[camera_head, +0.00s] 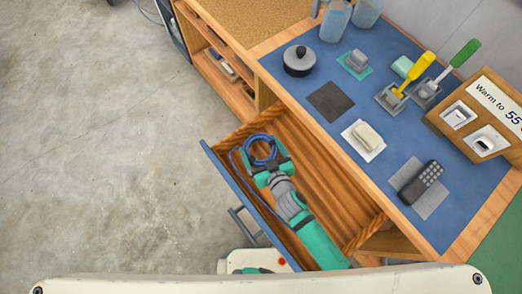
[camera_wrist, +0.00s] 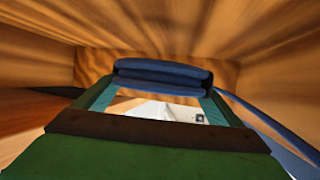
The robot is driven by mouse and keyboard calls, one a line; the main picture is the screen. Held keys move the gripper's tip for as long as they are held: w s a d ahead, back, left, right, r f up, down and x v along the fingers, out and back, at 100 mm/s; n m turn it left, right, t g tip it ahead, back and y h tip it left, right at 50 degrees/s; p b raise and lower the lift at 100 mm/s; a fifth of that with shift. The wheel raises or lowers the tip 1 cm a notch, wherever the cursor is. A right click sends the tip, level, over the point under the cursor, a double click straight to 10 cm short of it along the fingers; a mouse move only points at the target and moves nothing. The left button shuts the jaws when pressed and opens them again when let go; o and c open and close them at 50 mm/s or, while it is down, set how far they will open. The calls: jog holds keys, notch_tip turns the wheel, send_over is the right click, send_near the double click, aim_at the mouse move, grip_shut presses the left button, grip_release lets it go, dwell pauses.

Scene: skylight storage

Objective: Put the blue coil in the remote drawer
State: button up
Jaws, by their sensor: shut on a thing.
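The blue coil (camera_head: 262,141) is a looped blue cable in the far left part of the open wooden drawer (camera_head: 352,212). My green gripper (camera_head: 263,160) reaches down inside the drawer and is shut on the coil. In the wrist view the coil (camera_wrist: 162,70) lies across the tips of my gripper (camera_wrist: 160,95), with wooden drawer walls around it. A strand of blue cable hangs beside the gripper. Whether the coil touches the drawer floor is not clear. The dark remote (camera_head: 421,183) lies on a grey pad on the table above the drawer.
Concrete floor is clear at left.

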aim_at(260, 155)
jog(key=shift+f, duration=1.8)
jog(key=shift+f, duration=0.15)
jog(key=o, duration=0.9)
jog(key=shift+s+d+r, duration=0.1)
jog(key=shift+s+r, duration=0.1)
jog(key=shift+r, duration=0.05)
jog(key=v, duration=0.7)
jog(key=shift+s, duration=0.1)
